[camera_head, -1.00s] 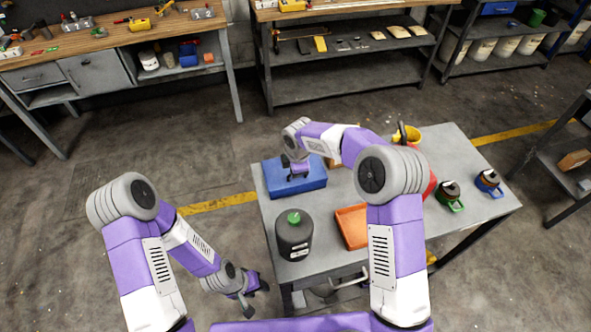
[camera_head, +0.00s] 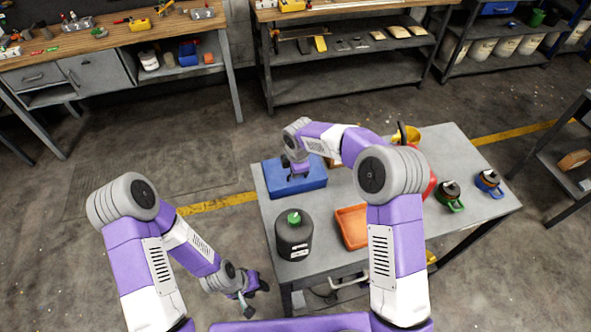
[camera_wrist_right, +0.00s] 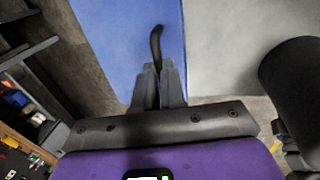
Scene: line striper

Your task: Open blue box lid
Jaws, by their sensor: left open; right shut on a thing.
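The blue box (camera_head: 310,181) sits at the far left corner of the grey table, its lid down. It also shows in the right wrist view (camera_wrist_right: 125,40). My right gripper (camera_wrist_right: 160,72) is above the box top, its fingers closed on the dark lid handle (camera_wrist_right: 156,42), which sticks up past the fingertips. In the head view my right gripper (camera_head: 299,172) partly covers the box, so the handle is hard to see there. My left gripper (camera_head: 258,287) is open and empty, low beside the table's left front side.
My right arm hides part of a red container (camera_head: 431,184).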

